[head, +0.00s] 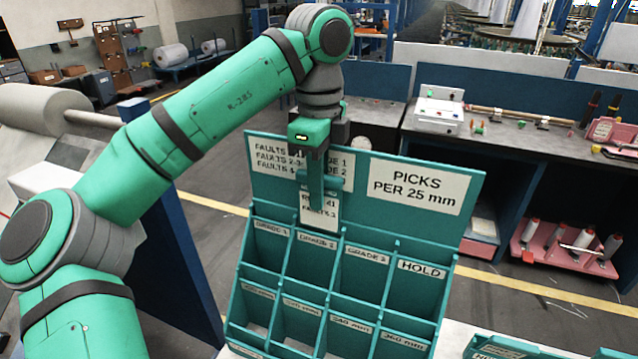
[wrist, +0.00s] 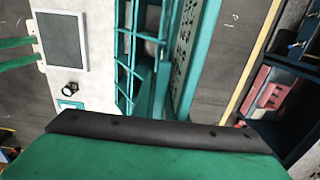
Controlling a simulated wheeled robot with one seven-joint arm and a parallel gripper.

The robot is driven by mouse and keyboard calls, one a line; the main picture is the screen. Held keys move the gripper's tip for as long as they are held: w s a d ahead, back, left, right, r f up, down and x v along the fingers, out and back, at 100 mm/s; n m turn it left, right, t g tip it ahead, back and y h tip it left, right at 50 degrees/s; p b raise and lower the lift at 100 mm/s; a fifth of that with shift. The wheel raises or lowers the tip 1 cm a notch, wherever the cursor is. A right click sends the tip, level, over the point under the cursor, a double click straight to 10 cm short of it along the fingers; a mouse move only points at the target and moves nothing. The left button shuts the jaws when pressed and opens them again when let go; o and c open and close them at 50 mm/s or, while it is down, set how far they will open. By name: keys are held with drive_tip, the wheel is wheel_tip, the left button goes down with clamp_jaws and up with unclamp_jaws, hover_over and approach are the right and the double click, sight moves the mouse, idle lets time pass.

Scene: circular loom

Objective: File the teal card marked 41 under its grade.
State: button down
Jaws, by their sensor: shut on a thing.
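My gripper (head: 318,178) is shut on the teal card (head: 319,212) and holds it upright by its top. The card's white label seems to read 41 and FAULTS 3, in small print. The card hangs at the teal rack (head: 236,310), its lower edge close above the GRADE 2 pocket (head: 312,262); I cannot tell whether it has entered. GRADE 1 (head: 268,250), GRADE 3 (head: 364,275) and HOLD (head: 415,290) are the other top pockets. The faults-and-grades sign (head: 272,160) is partly hidden by my gripper. In the wrist view the card cannot be made out.
A lower row of pockets has millimetre labels. A PICKS PER 25 mm sign (head: 413,190) is on the back panel (head: 465,225). The grey bench (head: 540,150) behind holds a white device (head: 438,112). Teal trays (head: 505,346) stand at the lower right.

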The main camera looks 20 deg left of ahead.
drive_tip(key=shift+f, duration=1.35)
drive_tip(key=c, duration=1.7)
unclamp_jaws()
drive_tip(key=shift+w, duration=0.1)
drive_tip(key=shift+a, duration=0.2)
drive_tip(key=shift+d+r, duration=0.2)
drive_tip(key=shift+r, duration=0.2)
drive_tip(key=r, duration=1)
drive_tip(key=shift+a, duration=0.2)
